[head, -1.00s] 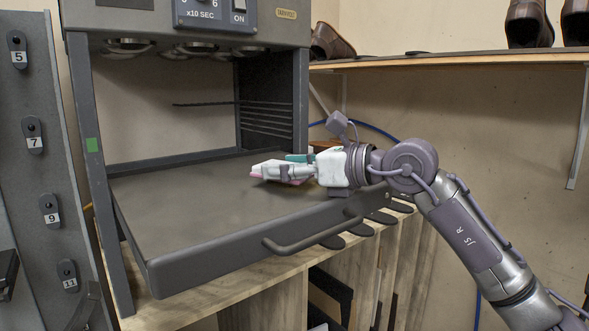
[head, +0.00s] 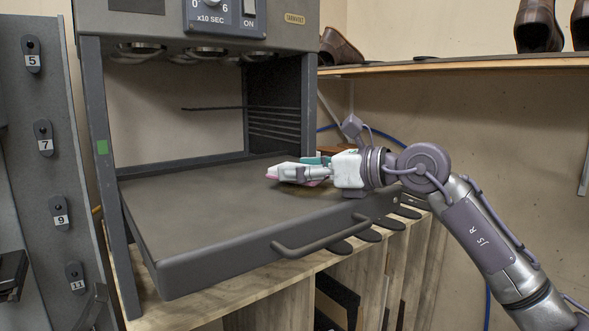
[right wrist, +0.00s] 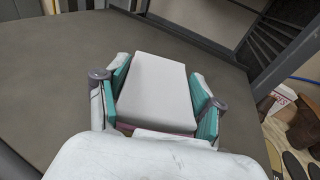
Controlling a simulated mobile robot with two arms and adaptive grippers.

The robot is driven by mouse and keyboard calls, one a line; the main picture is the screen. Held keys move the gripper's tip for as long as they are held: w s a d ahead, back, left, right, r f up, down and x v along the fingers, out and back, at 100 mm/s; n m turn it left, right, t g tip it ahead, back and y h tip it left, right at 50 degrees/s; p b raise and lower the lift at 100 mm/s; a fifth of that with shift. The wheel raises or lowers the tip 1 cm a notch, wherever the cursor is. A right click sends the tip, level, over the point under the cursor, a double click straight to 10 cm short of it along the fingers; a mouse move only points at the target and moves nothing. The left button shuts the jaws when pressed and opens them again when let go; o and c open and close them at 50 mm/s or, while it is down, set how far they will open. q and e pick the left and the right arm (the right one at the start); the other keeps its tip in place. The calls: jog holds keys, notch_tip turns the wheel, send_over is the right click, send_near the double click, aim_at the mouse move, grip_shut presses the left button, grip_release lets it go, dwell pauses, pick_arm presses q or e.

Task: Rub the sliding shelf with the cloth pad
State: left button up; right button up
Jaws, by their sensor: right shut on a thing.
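The sliding shelf (head: 205,215) is a dark grey tray with a front handle, pulled out of the grey machine frame. My right gripper (head: 290,173) reaches over the shelf's right part from the right. In the right wrist view the gripper (right wrist: 160,95) is shut on the cloth pad (right wrist: 158,88), a pale block between teal finger pads. In the head view only a pinkish bit of the pad (head: 271,174) shows at the fingertips. The pad is low over the shelf; whether it touches the surface I cannot tell. My left gripper is not in view.
The machine frame's posts (head: 108,180) stand at the shelf's sides, with wire racks (head: 270,125) behind. A wooden shelf with brown shoes (head: 340,48) is at the upper right. Dark soles (head: 368,235) lie by the shelf's right front edge. The shelf's left part is clear.

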aim_at(328, 182)
jog(key=shift+w+d+f+p, duration=0.1)
jog(key=shift+w+d+p, duration=0.05)
jog(key=shift+w+d, duration=0.45)
jog(key=shift+w+d+f+p, duration=0.15)
jog(key=shift+w+d, duration=0.25)
jog(key=shift+d, duration=0.35)
jog(key=shift+w+d+p, duration=0.3)
jog(key=shift+w+d, duration=0.2)
jog(key=shift+d, duration=0.2)
jog(key=shift+w+d+p, duration=0.25)
jog(key=shift+w+d, duration=0.25)
jog(key=shift+d, duration=0.2)
